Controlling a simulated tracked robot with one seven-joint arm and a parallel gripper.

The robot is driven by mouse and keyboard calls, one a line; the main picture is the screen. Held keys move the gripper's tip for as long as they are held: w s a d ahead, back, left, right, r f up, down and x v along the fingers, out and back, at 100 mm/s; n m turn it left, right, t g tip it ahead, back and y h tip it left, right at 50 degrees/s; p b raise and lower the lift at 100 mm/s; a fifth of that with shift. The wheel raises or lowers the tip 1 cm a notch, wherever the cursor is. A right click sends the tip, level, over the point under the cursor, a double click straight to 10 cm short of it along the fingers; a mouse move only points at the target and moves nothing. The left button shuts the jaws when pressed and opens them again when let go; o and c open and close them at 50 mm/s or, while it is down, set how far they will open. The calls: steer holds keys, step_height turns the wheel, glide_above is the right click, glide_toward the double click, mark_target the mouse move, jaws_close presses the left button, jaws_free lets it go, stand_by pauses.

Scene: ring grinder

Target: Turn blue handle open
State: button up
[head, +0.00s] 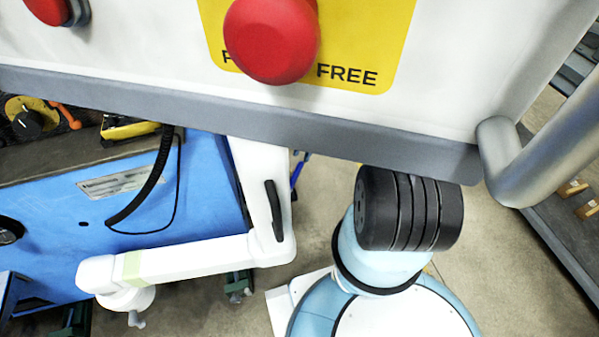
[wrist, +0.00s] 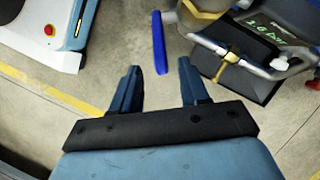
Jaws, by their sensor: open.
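The blue handle (wrist: 159,43) is a slim bright-blue bar in the wrist view, beyond the fingertips and standing nearly upright in the picture. Its top end is near a brass-coloured fitting (wrist: 204,10) on a pipe. My gripper (wrist: 160,67) is open and empty, with its two dark-blue fingers spread. The handle's lower end appears just ahead of the gap between the fingers, apart from both. In the head view, a small blue piece (head: 298,170) shows below the panel edge; I cannot tell whether it is the handle.
A dark unit with green writing (wrist: 265,30) and grey pipes stands right of the handle. A white and blue cabinet with a red button (wrist: 48,30) is at upper left. In the head view, a white panel (head: 440,90) with red buttons blocks the top. Concrete floor shows between.

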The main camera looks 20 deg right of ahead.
mark_target(297, 172)
steer(key=x, duration=0.9)
steer(key=shift+s+a+f, duration=0.1)
steer(key=shift+f, duration=0.25)
jaws_close()
